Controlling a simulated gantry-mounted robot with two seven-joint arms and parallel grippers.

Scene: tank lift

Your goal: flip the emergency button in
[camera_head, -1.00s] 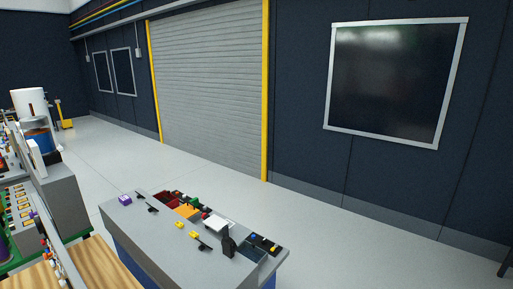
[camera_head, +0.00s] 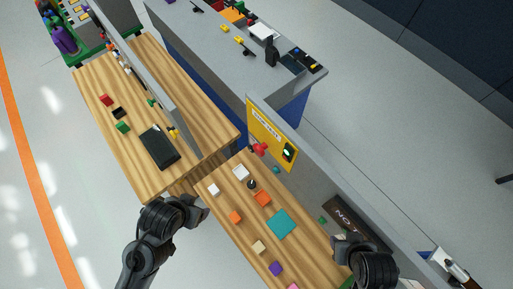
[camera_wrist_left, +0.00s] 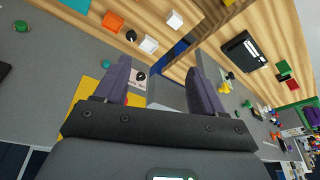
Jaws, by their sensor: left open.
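A yellow panel (camera_head: 263,122) with a label is fixed to the grey upright board behind the front workbench. A red button-like part (camera_head: 259,149) sticks out at its lower edge, and a green-lit black switch (camera_head: 288,152) is at its right. In the left wrist view, part of the yellow panel (camera_wrist_left: 88,101) shows behind one finger, and the red part is mostly hidden. My left gripper (camera_head: 203,211) is at the bench's front left, apart from the panel. Its spread fingers are empty in the wrist view (camera_wrist_left: 158,82). My right gripper (camera_head: 343,242) is at the bench's right; its jaws are unclear.
The wooden workbench (camera_head: 223,192) holds several small coloured blocks and a teal square (camera_head: 281,224). A second bench at left carries a black tray (camera_head: 159,147). The grey board (camera_head: 345,200) bounds the bench's back. A grey console (camera_head: 215,42) stands behind.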

